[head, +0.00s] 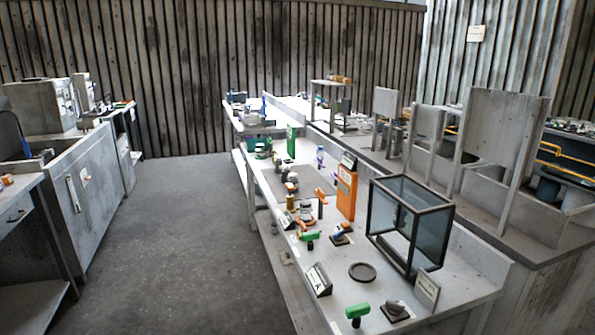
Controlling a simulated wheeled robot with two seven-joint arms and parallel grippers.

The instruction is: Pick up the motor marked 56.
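No marking reading 56 is legible in the head view, and I cannot tell which thing is the motor. Several small parts stand along the long grey workbench (454,282), among them a dark and light round part (306,210) near its middle. Neither of my grippers shows in this view.
A glass-sided box (410,225) with a dark frame stands on the bench beside an orange box (346,192). A dark disc (362,272) and a green-handled tool (357,312) lie nearer. The floor (185,235) is clear between this bench and the left cabinets (92,200).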

